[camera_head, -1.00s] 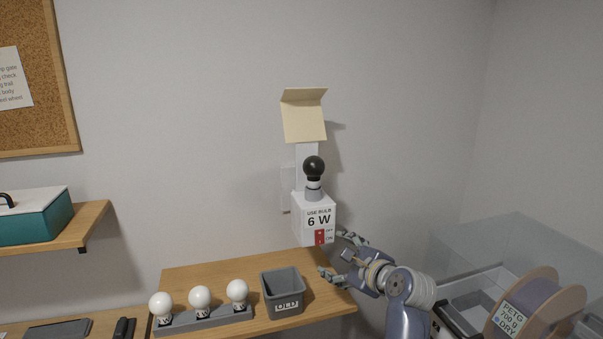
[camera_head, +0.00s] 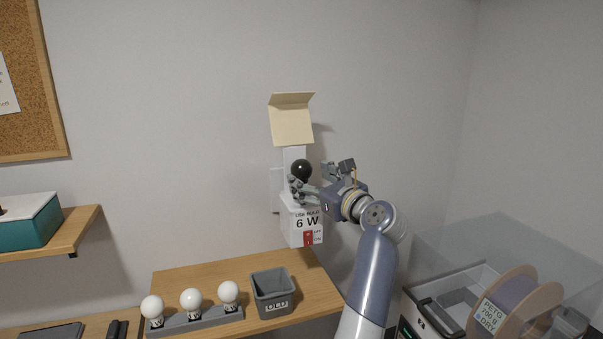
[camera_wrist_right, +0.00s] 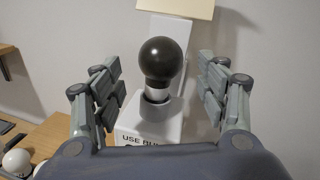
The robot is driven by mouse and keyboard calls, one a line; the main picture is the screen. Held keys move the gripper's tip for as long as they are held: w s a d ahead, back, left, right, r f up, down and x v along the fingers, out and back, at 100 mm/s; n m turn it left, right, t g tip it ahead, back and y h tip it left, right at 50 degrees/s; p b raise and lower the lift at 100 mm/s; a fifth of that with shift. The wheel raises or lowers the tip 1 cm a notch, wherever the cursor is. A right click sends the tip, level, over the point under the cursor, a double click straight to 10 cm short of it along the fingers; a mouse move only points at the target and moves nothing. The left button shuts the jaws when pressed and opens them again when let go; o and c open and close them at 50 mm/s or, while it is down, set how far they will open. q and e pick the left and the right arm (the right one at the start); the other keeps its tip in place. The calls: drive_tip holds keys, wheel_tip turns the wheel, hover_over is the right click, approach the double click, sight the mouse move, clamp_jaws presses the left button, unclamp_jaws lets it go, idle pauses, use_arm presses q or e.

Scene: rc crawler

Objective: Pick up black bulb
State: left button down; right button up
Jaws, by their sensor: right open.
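My right gripper (camera_head: 316,179) is at the bulb, reaching in from the right. In the right wrist view my right gripper (camera_wrist_right: 160,88) is open, one finger on each side of the bulb with gaps between. The box's socket is partly hidden by a finger in the head view. My left gripper is not in view.
A wooden shelf (camera_head: 215,268) below holds a grey bin marked "OLD" (camera_head: 273,293) and a grey rack (camera_head: 200,322) with three white bulbs (camera_head: 191,301). A cream flap (camera_head: 291,124) hangs above the black bulb. A spool (camera_head: 503,303) is at lower right.

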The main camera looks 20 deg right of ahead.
sight(308, 175)
drive_tip(key=shift+w+a+r+p, duration=0.1)
drive_tip(key=shift+w+r+p, duration=0.15)
drive_tip(key=shift+w+p, duration=0.1)
drive_tip(key=p+x, duration=0.1)
drive_tip(key=x, duration=0.2)
drive_tip(key=shift+w, duration=0.15)
drive_tip(key=shift+w+a+p, duration=0.1)
drive_tip(key=shift+w+p, duration=0.3)
drive_tip(key=shift+w, duration=0.15)
drive_tip(key=c, duration=1)
